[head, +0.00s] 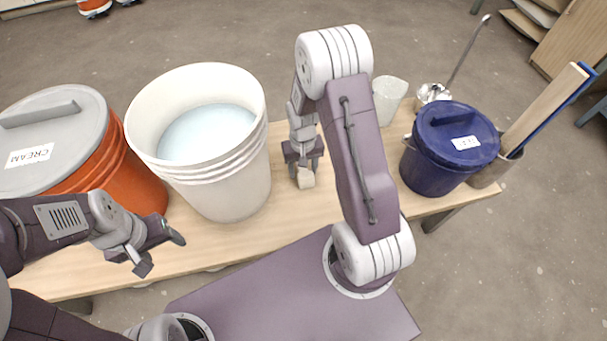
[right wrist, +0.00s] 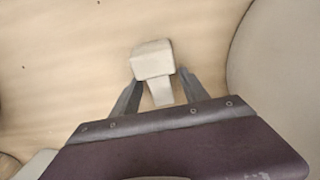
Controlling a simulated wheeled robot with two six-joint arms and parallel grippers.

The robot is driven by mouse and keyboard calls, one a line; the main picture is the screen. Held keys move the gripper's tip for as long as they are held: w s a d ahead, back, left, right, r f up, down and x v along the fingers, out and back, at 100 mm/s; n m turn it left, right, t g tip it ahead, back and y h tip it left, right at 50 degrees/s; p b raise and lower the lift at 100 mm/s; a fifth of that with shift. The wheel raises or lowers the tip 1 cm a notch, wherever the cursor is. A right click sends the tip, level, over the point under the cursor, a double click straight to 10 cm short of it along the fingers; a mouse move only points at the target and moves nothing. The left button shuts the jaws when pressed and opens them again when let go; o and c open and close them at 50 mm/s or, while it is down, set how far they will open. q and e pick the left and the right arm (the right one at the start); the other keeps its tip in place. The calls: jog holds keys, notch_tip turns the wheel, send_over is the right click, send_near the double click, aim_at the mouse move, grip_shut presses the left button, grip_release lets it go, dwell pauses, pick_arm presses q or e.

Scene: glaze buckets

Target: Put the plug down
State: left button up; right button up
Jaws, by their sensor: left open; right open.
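The plug is a small cream block with a narrower stem; it shows in the head view (head: 306,179) on the wooden table, right of the white bucket. In the right wrist view the plug (right wrist: 152,60) is at the centre, its stem pointing back between my fingers. My right gripper (head: 303,164) is open just over the plug; in the right wrist view its fingers (right wrist: 157,82) are on either side of the stem, with gaps visible. Whether the plug lies flat is hard to tell. My left gripper (head: 160,253) is open and empty near the table's front edge.
The white bucket (head: 228,190) holds pale liquid. An orange bucket (head: 140,185) with a grey lid marked CREAM (head: 70,120) stands left of it. A translucent cup (head: 390,98), a metal ladle (head: 433,92) and a lidded blue bucket (head: 432,165) stand at the right.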

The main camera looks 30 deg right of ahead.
grip_shut()
jog(key=shift+r, duration=0.15)
